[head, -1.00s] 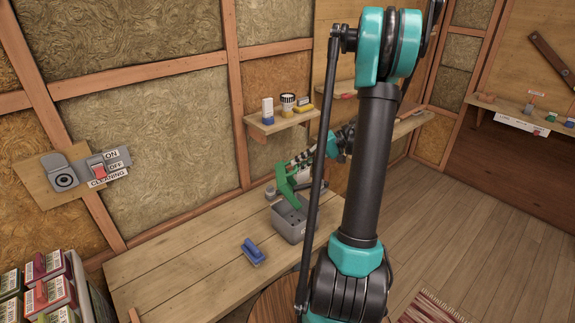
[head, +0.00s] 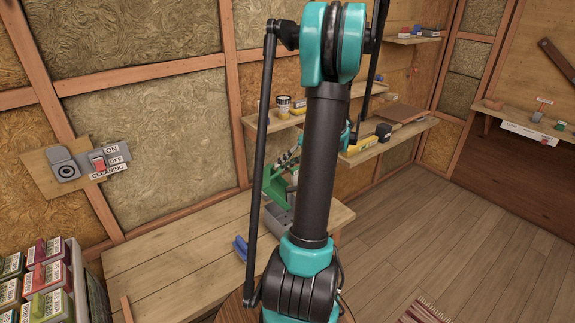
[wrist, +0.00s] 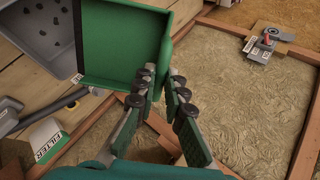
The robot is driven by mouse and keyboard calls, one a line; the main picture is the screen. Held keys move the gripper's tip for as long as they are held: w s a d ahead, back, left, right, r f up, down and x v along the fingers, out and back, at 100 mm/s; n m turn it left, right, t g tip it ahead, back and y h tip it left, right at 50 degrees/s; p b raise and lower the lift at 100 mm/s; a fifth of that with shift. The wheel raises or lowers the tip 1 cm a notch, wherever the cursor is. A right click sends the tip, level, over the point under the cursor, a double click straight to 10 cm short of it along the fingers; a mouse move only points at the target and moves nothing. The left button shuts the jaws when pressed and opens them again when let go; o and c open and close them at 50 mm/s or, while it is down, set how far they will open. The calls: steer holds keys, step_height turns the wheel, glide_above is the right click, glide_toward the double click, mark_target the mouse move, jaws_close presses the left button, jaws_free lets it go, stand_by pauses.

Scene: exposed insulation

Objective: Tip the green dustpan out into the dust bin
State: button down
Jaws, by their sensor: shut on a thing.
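The green dustpan (head: 275,184) is in my gripper, above and beside the grey dust bin (head: 280,220) on the table. In the wrist view, my gripper (wrist: 163,82) is shut on the dustpan (wrist: 126,48) near its edge; the exact grip is partly hidden. The dustpan's visible inside looks bare. The dust bin (wrist: 22,52) stands at the upper left there, partly covered by the dustpan, with several dark bits inside it. In the head view my arm hides most of the gripper and part of the bin.
A blue brush (head: 240,247) lies on the wooden table (head: 165,262), partly behind my arm. A box labelled FILTER (wrist: 50,140) and a dark tube (wrist: 66,104) lie near the bin. A wall shelf (head: 262,119) holds small items. The table's left part is clear.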

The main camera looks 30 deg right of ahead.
steer(key=w+a+h, duration=0.1)
steer(key=a, duration=0.1)
steer(key=w+a+f+g+h, duration=0.1)
steer(key=a+h, duration=0.1)
steer(key=a, duration=0.1)
steer(key=w+a+f+g+h, duration=0.1)
steer(key=a+h, duration=0.1)
steer(key=shift+a+f, duration=0.15)
steer(key=shift+w+a+f+g+h, duration=0.35)
steer(key=shift+a+f+h, duration=0.05)
steer(key=shift+a+h, duration=0.4)
steer(key=shift+w+a+f+g+h, duration=0.35)
steer(key=shift+a+h, duration=0.3)
steer(key=shift+a, duration=0.2)
steer(key=shift+w+a+f+g+h, duration=0.3)
steer(key=shift+w+a+f+h, duration=0.1)
steer(key=shift+a+h, duration=0.4)
